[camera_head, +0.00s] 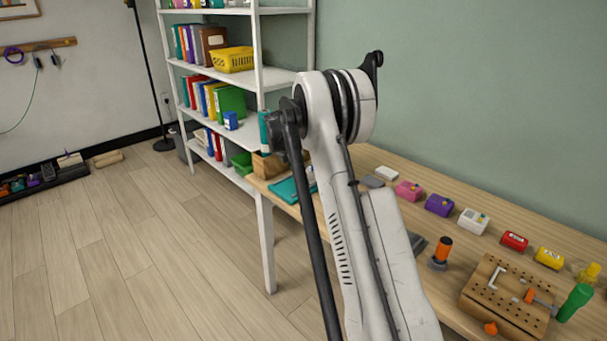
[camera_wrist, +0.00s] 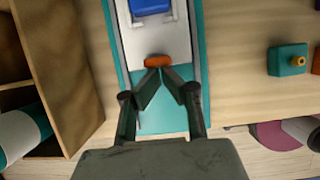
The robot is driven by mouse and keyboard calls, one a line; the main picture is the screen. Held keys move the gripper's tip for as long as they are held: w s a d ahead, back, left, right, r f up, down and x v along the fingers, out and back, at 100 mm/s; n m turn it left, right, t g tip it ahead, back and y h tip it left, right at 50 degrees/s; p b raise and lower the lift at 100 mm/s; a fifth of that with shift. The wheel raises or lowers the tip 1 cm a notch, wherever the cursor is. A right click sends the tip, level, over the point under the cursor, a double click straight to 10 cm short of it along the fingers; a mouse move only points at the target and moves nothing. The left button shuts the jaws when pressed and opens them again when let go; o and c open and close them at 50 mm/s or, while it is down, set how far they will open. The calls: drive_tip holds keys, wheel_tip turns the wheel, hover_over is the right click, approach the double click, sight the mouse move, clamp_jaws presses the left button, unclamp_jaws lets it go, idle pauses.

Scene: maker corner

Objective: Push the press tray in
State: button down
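In the wrist view, the press shows as a teal base (camera_wrist: 204,75) with a pale white tray (camera_wrist: 140,40) lying between its rails. A blue block (camera_wrist: 150,6) sits on the tray at the top edge of the picture. An orange handle (camera_wrist: 158,61) is on the tray's near edge. My gripper (camera_wrist: 160,72) points at this handle with its two fingertips close together; they appear at or just short of the handle, and contact cannot be told. In the head view, my arm hides the gripper, and a teal piece (camera_head: 284,190), probably the press, shows at the table's far end.
A wooden box (camera_wrist: 62,70) stands left of the press in the wrist view, and a teal block with a yellow knob (camera_wrist: 288,60) lies right. In the head view, several coloured boxes, a perforated wooden block (camera_head: 480,300) and a shelf (camera_head: 258,80) stand around.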

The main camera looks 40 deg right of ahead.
drive_tip(key=shift+d+r, duration=0.1)
drive_tip(key=shift+d, duration=0.2)
drive_tip(key=shift+a, duration=0.4)
drive_tip(key=a, duration=0.3)
drive_tip(key=shift+s+b, duration=0.25)
drive_tip(key=shift+b, duration=0.15)
drive_tip(key=p+v, duration=0.1)
drive_tip(key=v, duration=0.9)
drive_tip(key=shift+a, duration=0.35)
drive_tip(key=shift+a, duration=0.1)
drive_tip(key=s+a+r+m+t+y, duration=0.1)
drive_tip(key=s+a+r+m+t, duration=0.1)
drive_tip(key=s+a+r+m, duration=0.45)
drive_tip(key=s+a+r+m+t+y, duration=0.1)
drive_tip(key=s+a+r+m, duration=0.2)
drive_tip(key=s+a+r, duration=0.7)
drive_tip(key=s+a+f+m+t, duration=0.1)
drive_tip(key=s+a+f+m, duration=0.1)
drive_tip(key=s, duration=0.6)
drive_tip(key=s+a+f+m+t+y, duration=0.1)
drive_tip(key=s+a+f+m, duration=0.2)
drive_tip(key=s+a, duration=0.3)
drive_tip(key=s+a+f+m+t+y, duration=0.1)
drive_tip(key=s+a+f+m, duration=0.2)
drive_tip(key=s, duration=0.8)
drive_tip(key=shift+a+m+t, duration=0.3)
drive_tip(key=shift+a+m, duration=0.65)
drive_tip(key=shift+a, duration=0.2)
